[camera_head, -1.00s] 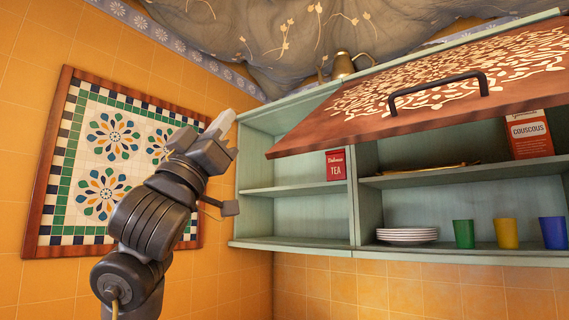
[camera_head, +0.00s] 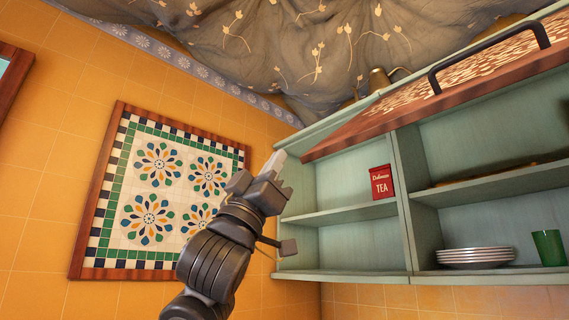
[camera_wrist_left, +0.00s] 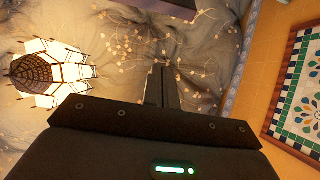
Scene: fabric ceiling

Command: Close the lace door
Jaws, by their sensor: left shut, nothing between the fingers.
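The lace door (camera_head: 470,82) is a wooden flap with a cream lace pattern and a dark bar handle (camera_head: 489,55). It is swung up and stands open above the green cabinet (camera_head: 408,232), its right part cut off by the frame. My left gripper (camera_head: 279,160) points up, shut and empty, just left of the cabinet's left side and apart from the door's left end. In the left wrist view its fingers (camera_wrist_left: 162,86) are together against the ceiling fabric. My right gripper is not in view.
A red tea box (camera_head: 381,182), white plates (camera_head: 475,256) and a green cup (camera_head: 548,247) stand on the shelves. A brass pot (camera_head: 378,80) is on top of the cabinet. A framed tile panel (camera_head: 165,195) hangs on the left wall. A lamp (camera_wrist_left: 48,72) hangs overhead.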

